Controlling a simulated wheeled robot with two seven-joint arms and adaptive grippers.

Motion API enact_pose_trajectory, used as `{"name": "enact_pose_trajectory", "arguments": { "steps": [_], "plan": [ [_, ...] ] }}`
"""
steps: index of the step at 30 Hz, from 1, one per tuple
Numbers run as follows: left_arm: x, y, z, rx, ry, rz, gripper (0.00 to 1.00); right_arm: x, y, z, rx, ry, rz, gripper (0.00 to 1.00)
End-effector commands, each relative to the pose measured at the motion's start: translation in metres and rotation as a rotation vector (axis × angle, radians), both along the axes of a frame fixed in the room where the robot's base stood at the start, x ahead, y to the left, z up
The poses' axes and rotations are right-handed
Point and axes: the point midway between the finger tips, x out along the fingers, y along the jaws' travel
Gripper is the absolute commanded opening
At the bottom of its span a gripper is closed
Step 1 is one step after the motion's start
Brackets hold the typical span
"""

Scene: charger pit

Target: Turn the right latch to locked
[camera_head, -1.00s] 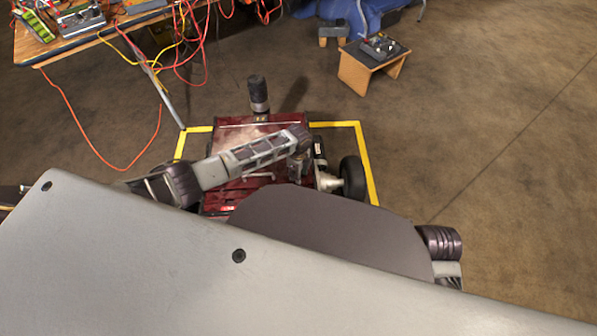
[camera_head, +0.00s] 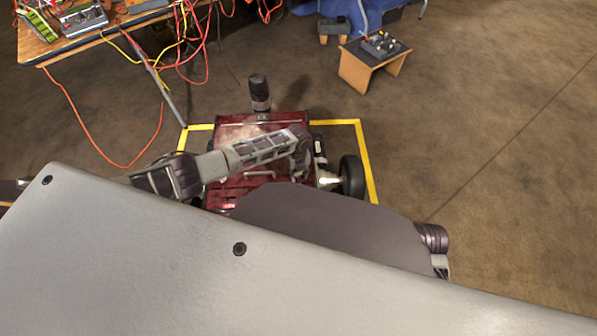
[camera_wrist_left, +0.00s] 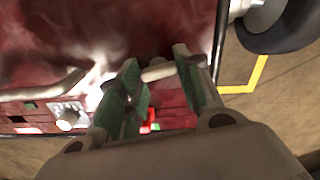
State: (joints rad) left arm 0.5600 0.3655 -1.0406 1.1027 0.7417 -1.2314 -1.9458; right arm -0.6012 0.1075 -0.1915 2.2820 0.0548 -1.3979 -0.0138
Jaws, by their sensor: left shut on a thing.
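The red machine (camera_head: 228,191) stands inside yellow floor tape. My left gripper (camera_wrist_left: 156,66) is over its right side, with its green-padded fingers shut on a short silver bar (camera_wrist_left: 158,72), which appears to be the right latch. The fingers hide part of the bar, so its exact angle is hard to tell. A small red and green mark (camera_wrist_left: 150,127) shows below it in the wrist view. In the head view my left arm comes in from the left and hides the latch. My right gripper is not in view.
A black wheel (camera_head: 352,177) stands right of the machine, and a dark cylinder (camera_head: 259,92) rises behind it. A silver handle (camera_wrist_left: 42,93) and white dial (camera_wrist_left: 68,118) are left of the fingers.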

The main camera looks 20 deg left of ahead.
Motion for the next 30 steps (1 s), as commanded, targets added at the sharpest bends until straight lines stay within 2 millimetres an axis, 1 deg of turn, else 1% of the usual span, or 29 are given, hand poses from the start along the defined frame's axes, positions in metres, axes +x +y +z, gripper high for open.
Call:
{"name": "enact_pose_trajectory", "arguments": {
  "steps": [6,12,28,29,30],
  "plan": [
    [-0.0010,-0.0001,-0.0003,-0.004,0.000,-0.130,0.12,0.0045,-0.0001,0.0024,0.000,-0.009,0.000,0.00],
    [-0.0010,0.0003,-0.0003,-0.007,-0.002,-0.198,0.12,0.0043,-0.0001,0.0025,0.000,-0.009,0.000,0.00],
    [-0.0011,0.0004,-0.0003,-0.008,-0.002,-0.225,0.12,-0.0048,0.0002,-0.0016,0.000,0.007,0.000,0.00],
    [-0.0011,0.0004,-0.0003,-0.008,-0.002,-0.225,0.39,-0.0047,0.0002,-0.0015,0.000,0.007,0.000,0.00],
    [-0.0011,0.0004,-0.0003,-0.008,-0.002,-0.225,0.44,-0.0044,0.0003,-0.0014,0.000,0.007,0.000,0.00]
  ]
}}
